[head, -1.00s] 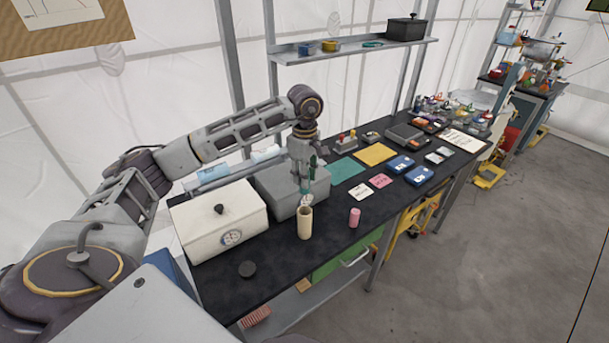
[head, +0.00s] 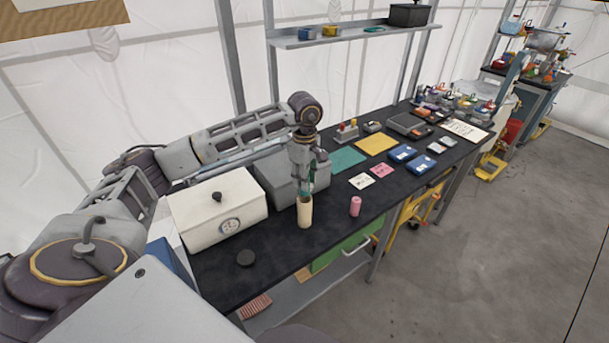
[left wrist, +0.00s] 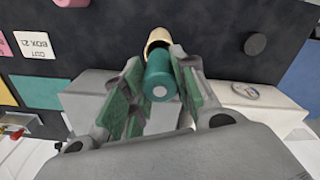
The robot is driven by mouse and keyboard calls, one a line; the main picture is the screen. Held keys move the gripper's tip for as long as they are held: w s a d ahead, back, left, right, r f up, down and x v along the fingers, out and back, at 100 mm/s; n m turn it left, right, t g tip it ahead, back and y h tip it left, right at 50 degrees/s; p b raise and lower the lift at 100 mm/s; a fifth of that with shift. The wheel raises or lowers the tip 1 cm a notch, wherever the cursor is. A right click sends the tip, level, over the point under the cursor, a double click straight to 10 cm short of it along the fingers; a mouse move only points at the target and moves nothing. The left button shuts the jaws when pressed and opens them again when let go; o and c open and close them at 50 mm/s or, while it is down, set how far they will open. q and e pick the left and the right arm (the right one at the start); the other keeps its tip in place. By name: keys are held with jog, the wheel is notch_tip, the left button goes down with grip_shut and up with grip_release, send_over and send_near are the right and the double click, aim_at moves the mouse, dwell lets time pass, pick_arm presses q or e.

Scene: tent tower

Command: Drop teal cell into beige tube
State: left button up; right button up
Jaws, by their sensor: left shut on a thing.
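The beige tube (head: 304,213) stands upright on the black workbench in the head view. My left gripper (head: 303,180) is directly above it, pointing down. In the left wrist view the left gripper (left wrist: 160,88) is shut on the teal cell (left wrist: 161,77), a teal cylinder with a pale spot on its end. The beige tube's rim (left wrist: 157,36) shows just beyond the cell's far end. The cell's lower end is at the tube's mouth; I cannot tell how far inside it is. My right gripper is not in view.
A pink cylinder (head: 355,206) stands right of the tube. A white box (head: 217,214) with a dial and a grey box (head: 283,183) stand to the left and behind. A black disc (head: 246,258) lies near the front edge. Cards and blue boxes lie further right.

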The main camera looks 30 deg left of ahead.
pick_arm(q)
jog(key=shift+f+b, duration=1)
jog(key=shift+f, duration=1.2)
jog(key=o, duration=1.1)
jog(key=shift+o, duration=0.2)
jog(key=shift+r, duration=0.1)
jog(key=shift+r+p, duration=1.7)
jog(key=shift+r, duration=1.75)
jog(key=shift+d+f, duration=0.1)
